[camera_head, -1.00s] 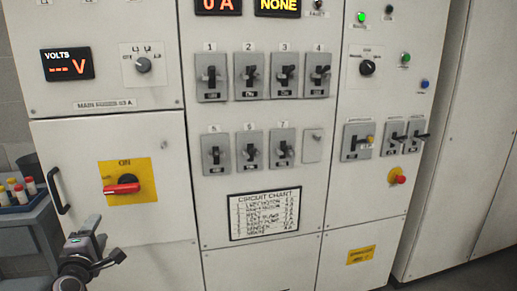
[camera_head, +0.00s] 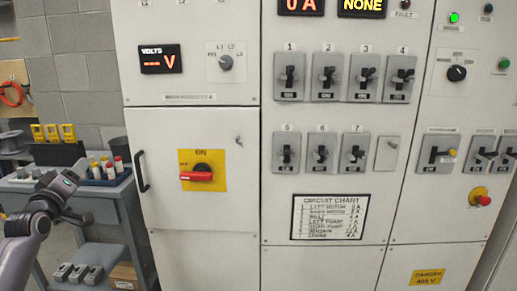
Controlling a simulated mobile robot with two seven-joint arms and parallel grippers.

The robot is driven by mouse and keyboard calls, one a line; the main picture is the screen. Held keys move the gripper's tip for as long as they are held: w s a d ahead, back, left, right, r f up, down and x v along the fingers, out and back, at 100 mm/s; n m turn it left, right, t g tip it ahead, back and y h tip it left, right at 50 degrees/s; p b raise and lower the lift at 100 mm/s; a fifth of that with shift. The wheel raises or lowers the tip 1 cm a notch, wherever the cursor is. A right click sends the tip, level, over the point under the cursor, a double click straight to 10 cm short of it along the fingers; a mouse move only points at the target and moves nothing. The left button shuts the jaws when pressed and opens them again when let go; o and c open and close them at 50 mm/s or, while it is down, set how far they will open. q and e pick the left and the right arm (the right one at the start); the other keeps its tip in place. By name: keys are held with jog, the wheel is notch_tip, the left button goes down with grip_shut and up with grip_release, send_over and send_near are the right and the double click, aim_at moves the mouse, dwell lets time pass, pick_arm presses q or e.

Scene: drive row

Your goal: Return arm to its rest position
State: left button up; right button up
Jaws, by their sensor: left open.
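My left gripper (camera_head: 76,206) is at the lower left of the head view, with its arm coming in from the left edge. It is open and holds nothing. It stands apart from the white electrical cabinet (camera_head: 190,126), to the left of its lower door. The red main switch handle (camera_head: 197,176) on its yellow plate (camera_head: 187,158) lies horizontal, pointing left, and nothing touches it. My right gripper is not in view.
A grey cart (camera_head: 118,201) with a rack of red, yellow and white-capped items stands behind my left gripper. Grey toggle switches (camera_head: 289,76) fill the middle panel above a circuit chart (camera_head: 329,217). A red emergency button (camera_head: 482,198) is at the right.

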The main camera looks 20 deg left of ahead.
pick_arm(q)
jog(key=s+d+f+m+g+h, duration=0.25)
jog(key=s+d+f+m, duration=0.35)
jog(key=d+f, duration=0.6)
jog(key=s+d+f+m+g+h, duration=0.3)
jog(key=d+f+m, duration=0.5)
jog(key=f, duration=0.7)
jog(key=s+d+f+m+g+h, duration=0.1)
jog(key=s+d+f+m+h, duration=0.15)
jog(key=s+d+f, duration=0.45)
jog(key=s+d+f+m+g+h, duration=0.25)
jog(key=s+d+f, duration=0.2)
jog(key=s, duration=0.45)
jog(key=d+r+n+t, duration=0.1)
jog(key=d+n, duration=0.3)
jog(key=d, duration=0.6)
jog(key=shift+w+r+t+y, duration=0.15)
jog(key=shift+t+y, duration=0.15)
jog(key=shift+y, duration=0.05)
jog(key=shift+a, duration=0.1)
jog(key=shift+c, duration=1)
jog(key=shift+w, duration=0.1)
